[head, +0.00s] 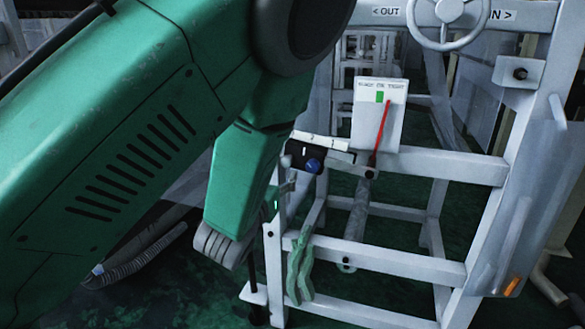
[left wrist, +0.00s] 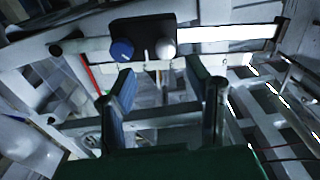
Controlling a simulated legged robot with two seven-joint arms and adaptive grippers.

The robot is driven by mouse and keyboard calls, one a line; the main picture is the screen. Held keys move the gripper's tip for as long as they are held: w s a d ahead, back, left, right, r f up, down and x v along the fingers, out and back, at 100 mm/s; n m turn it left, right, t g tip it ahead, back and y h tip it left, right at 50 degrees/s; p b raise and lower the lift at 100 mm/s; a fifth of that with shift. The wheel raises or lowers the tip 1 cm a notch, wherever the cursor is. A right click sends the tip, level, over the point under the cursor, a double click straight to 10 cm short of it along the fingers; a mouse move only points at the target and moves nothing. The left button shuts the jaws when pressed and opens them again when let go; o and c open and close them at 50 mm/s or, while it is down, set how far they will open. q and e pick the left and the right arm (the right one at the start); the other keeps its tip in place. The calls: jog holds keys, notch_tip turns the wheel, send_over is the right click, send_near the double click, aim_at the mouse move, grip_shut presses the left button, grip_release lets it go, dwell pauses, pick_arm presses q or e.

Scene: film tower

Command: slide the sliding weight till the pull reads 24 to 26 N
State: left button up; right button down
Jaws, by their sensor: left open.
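The sliding weight looks to be a dark block (head: 300,155) with a blue knob (head: 313,165), on a pale beam (head: 325,142) of the white frame. In the left wrist view the block (left wrist: 142,32) shows a blue knob (left wrist: 122,50) and a pale knob (left wrist: 168,48). My left gripper (left wrist: 157,70) is open, its fingers apart just short of the block, with nothing between them. In the head view my arm hides most of it. A white gauge plate (head: 365,120) has a green patch; its red pointer (head: 383,130) tips right of the patch. My right gripper is out of view.
A white handwheel (head: 448,22) stands between OUT and IN labels at the top. White frame rails (head: 430,165) surround the beam. A corrugated hose (head: 140,260) lies on the dark floor at left.

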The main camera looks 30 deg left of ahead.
aim_at(284, 164)
pick_arm(q)
jog(key=w+a, duration=0.1)
jog(key=w, duration=0.1)
jog(key=w+a, duration=0.1)
jog(key=w, duration=0.1)
jog(key=w+a, duration=0.1)
jog(key=w, duration=0.1)
jog(key=shift+f+b, duration=0.25)
jog(key=shift+b, duration=0.15)
jog(key=shift+w+d, duration=0.2)
jog(key=shift+w, duration=0.3)
jog(key=shift+d+r, duration=0.2)
jog(key=shift+d, duration=0.05)
jog(key=shift+a+f, duration=0.1)
jog(key=shift+a, duration=0.1)
jog(key=c, duration=1)
jog(key=shift+a, duration=0.15)
grip_shut()
